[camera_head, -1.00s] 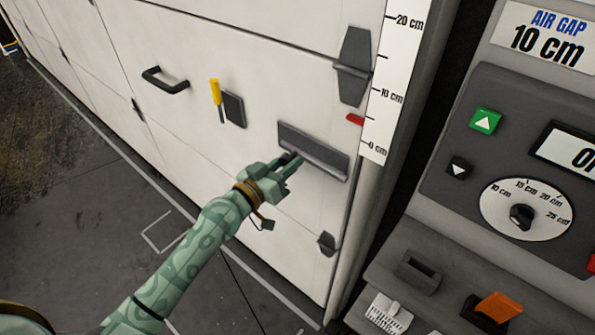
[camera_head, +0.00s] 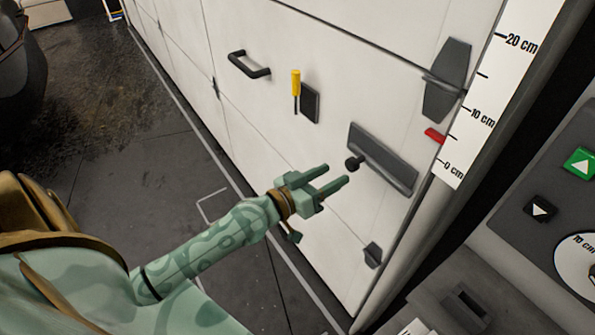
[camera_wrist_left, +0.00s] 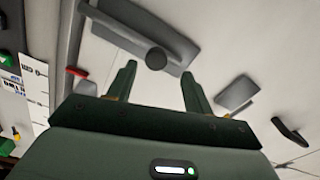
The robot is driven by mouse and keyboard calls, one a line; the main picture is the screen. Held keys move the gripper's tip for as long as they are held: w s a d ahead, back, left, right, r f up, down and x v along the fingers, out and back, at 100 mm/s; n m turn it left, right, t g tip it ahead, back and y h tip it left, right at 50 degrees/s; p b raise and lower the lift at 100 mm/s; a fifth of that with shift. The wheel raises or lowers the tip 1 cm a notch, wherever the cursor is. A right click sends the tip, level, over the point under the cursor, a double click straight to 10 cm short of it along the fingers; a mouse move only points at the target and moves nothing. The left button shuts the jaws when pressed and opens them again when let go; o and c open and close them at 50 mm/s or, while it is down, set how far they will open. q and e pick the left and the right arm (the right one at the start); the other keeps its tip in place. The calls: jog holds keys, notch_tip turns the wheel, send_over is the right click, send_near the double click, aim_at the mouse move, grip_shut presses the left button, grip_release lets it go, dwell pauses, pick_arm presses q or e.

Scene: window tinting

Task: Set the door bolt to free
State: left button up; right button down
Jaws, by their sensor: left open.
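What looks like the door bolt is a dark grey plate (camera_head: 385,150) with a bar along its lower edge, on the white door (camera_head: 340,100). A round black knob (camera_head: 355,163) stands out at the bar's left end. The plate (camera_wrist_left: 150,25) and knob (camera_wrist_left: 155,58) also show in the left wrist view. In the left wrist view the knob appears between the two fingertips (camera_wrist_left: 158,70). I see no marking for the bolt's position. My right gripper is out of view.
A yellow-handled lever (camera_head: 296,85) beside a dark plate and a black pull handle (camera_head: 249,65) are on the door to the left. Right of the bolt are a red pointer (camera_head: 434,136), a centimetre scale (camera_head: 495,95) and a control panel (camera_head: 545,170).

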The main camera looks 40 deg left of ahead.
pick_arm(q)
jog(key=v, duration=0.9)
jog(key=shift+s+a+b, duration=0.15)
jog(key=shift+s+b, duration=0.15)
jog(key=shift+b, duration=0.15)
